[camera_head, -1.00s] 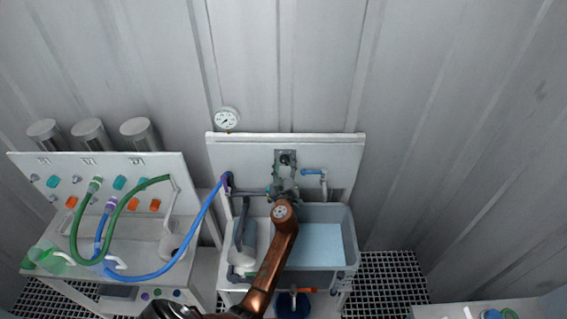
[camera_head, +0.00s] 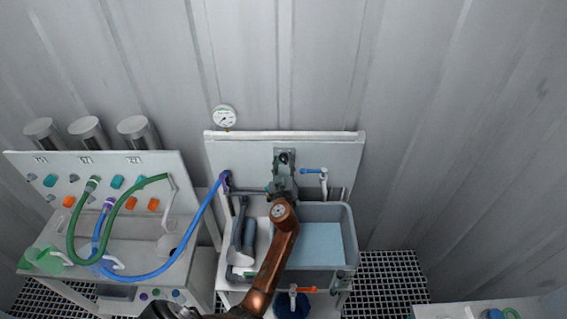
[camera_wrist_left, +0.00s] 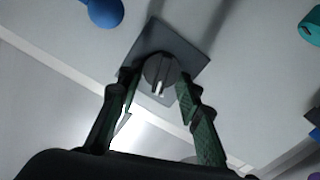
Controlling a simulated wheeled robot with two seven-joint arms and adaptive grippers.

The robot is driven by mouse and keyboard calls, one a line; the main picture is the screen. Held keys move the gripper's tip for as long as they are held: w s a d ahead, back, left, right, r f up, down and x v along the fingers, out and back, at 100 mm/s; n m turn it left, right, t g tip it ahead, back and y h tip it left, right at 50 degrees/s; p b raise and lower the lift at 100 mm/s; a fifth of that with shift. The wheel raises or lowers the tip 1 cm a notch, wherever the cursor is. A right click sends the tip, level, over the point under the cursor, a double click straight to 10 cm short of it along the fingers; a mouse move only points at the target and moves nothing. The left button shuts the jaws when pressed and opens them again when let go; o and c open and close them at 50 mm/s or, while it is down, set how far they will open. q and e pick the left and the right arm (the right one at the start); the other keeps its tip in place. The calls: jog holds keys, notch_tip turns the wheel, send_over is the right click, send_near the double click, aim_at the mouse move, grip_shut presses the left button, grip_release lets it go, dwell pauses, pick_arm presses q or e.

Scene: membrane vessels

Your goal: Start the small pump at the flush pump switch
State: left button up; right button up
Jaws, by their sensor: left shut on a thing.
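The flush pump switch (camera_head: 284,157) is a dark knob on a grey square plate, fixed to the white back panel above the sink. In the left wrist view the knob (camera_wrist_left: 160,70) is round and dark with a pale pointer mark, and its grey plate (camera_wrist_left: 190,52) shows behind it. My left gripper (camera_wrist_left: 157,80) has its two dark green fingers on either side of the knob, shut on it. In the head view my left gripper (camera_head: 282,178) reaches up to the panel. The small pump cannot be made out for certain. My right gripper is out of view.
A pale blue sink basin (camera_head: 320,243) lies below the panel, with a blue-handled tap (camera_head: 314,171) right of the switch. A blue hose (camera_head: 203,213) runs left to a bench with green hoses (camera_head: 120,215). A pressure gauge (camera_head: 224,117) stands at the panel's top left.

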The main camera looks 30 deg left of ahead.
pick_arm(q)
jog(key=m+b, duration=0.1)
jog(key=m, duration=0.3)
jog(key=shift+w+d+b, duration=0.1)
jog(key=shift+b, duration=0.2)
jog(key=m, duration=0.5)
jog(key=shift+w+d+r+m+b, duration=0.1)
jog(key=shift+d+m+b, duration=0.1)
jog(key=shift+m+b, duration=0.15)
jog(key=shift+m, duration=0.25)
jog(key=o, duration=1.1)
jog(key=shift+o, duration=0.2)
jog(key=shift+s+d, duration=0.2)
jog(key=shift+s, duration=0.1)
jog(key=v, duration=0.7)
